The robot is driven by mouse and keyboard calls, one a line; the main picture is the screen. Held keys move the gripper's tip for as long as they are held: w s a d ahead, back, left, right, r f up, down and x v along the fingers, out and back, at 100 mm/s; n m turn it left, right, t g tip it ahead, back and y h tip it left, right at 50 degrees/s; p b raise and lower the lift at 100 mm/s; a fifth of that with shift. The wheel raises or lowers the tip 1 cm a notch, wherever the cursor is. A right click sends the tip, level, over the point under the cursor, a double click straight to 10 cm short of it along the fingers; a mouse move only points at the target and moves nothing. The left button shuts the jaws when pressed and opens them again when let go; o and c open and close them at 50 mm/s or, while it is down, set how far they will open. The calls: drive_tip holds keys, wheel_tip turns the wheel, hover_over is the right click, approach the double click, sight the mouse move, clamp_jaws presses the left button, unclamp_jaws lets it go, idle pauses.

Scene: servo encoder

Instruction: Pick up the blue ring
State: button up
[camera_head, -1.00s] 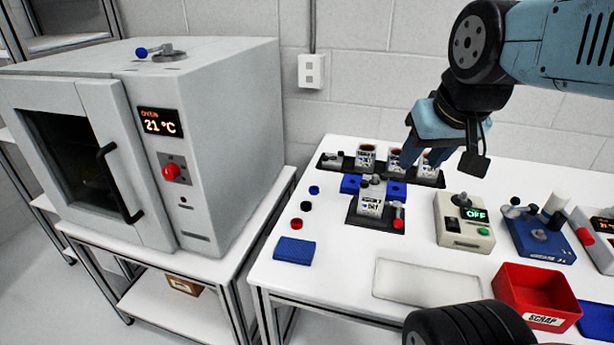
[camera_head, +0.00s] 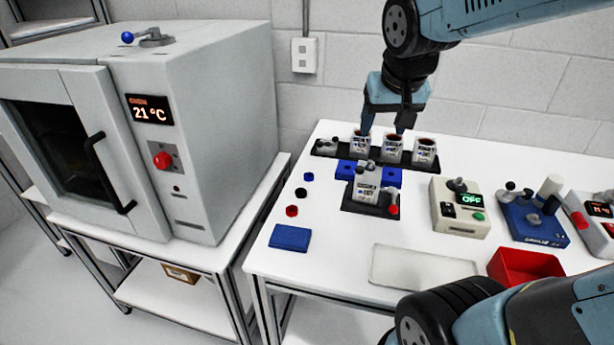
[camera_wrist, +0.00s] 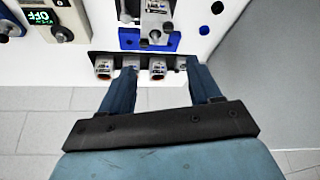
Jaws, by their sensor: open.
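The blue ring (camera_head: 309,177) lies flat on the white table near its left edge, behind a black ring (camera_head: 301,192) and a red ring (camera_head: 292,211). In the wrist view the blue ring (camera_wrist: 204,30) is small, up and right of the fingers. My gripper (camera_head: 382,130) is open and points down over the back of the table, to the right of the blue ring and apart from it. In the wrist view my gripper (camera_wrist: 162,78) has its two fingers spread wide, with nothing held between them.
A black rack (camera_head: 324,148) with several cups stands under and beside my fingers. A fixture with blue blocks (camera_head: 392,178) stands in front of it. A grey device (camera_head: 460,210) is to the right, a blue pad (camera_head: 290,237) front left. The oven (camera_head: 222,130) stands left of the table.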

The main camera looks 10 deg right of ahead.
drive_tip(key=w+a+f, duration=0.6)
drive_tip(key=w, duration=0.3)
approach(309, 181)
drive_tip(key=shift+g, duration=0.4)
drive_tip(key=w+f, duration=0.2)
drive_tip(key=f, duration=0.1)
drive_tip(key=w+f, duration=0.3)
drive_tip(key=shift+w+d+f, duration=0.1)
drive_tip(key=shift+d, duration=0.1)
drive_tip(key=shift+c, duration=0.4)
drive_tip(key=c, duration=1)
